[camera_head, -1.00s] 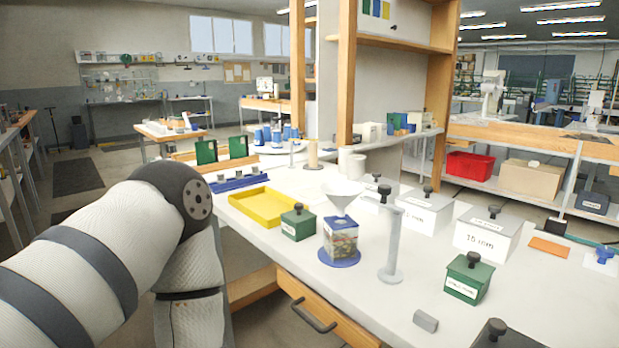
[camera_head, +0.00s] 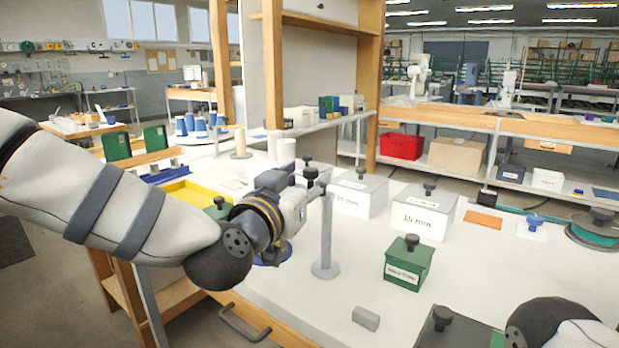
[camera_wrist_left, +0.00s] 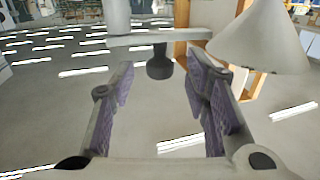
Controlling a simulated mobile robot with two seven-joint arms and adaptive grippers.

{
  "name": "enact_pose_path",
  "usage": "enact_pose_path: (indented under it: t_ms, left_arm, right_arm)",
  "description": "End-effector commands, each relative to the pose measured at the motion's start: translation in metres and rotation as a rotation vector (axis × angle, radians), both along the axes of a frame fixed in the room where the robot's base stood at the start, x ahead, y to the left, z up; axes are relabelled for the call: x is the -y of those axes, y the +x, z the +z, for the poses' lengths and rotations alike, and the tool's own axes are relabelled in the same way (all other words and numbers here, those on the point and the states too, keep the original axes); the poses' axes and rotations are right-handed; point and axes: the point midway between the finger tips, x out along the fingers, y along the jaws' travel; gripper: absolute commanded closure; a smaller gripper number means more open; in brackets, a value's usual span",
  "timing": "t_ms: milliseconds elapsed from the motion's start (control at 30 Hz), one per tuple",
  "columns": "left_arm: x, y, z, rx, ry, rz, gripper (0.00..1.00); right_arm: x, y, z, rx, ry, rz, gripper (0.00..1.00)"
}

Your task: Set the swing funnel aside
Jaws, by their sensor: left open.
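The swing funnel is a grey post (camera_head: 326,238) on a round foot, with a flat bar, a dark knob (camera_head: 310,173) and a pale cone. In the left wrist view, which looks upside down, the cone (camera_wrist_left: 262,40) is at the upper right and the knob (camera_wrist_left: 159,64) hangs from the bar (camera_wrist_left: 150,38). My left gripper (camera_wrist_left: 160,88) is open, its fingers either side of the line to the knob, apparently not touching it. In the head view my left gripper (camera_head: 296,200) is beside the knob and hides the cone and the jar. My right gripper is not in view.
A green box (camera_head: 408,265), a grey block (camera_head: 366,318) and white 15 mm boxes (camera_head: 418,215) stand right of the post. The yellow tray (camera_head: 192,194) is partly behind my left arm. White table is clear between post and green box.

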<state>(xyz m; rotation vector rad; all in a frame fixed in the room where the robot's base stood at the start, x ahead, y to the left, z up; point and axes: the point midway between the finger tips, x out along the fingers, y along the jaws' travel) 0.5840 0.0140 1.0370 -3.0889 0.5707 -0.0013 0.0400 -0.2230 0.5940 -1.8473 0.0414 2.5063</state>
Motion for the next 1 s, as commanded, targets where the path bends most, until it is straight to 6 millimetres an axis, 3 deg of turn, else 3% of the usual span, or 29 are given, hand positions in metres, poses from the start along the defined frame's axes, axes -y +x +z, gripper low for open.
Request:
enact_pose_path:
  t_ms: [200, 467, 667, 1000]
  left_arm:
    - [0.010, 0.027, -0.001, -0.001, -0.001, 0.000, 0.57]
    - [0.011, 0.029, 0.000, -0.001, 0.000, -0.001, 0.57]
    - [0.011, 0.029, 0.000, -0.001, 0.000, -0.001, 0.98]
    - [0.013, 0.029, 0.000, -0.001, -0.001, -0.005, 1.00]
  right_arm:
    - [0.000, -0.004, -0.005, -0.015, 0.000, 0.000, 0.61]
    - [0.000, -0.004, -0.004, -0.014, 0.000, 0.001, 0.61]
    - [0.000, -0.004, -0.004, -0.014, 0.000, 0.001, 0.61]
    - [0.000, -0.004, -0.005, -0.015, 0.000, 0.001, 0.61]
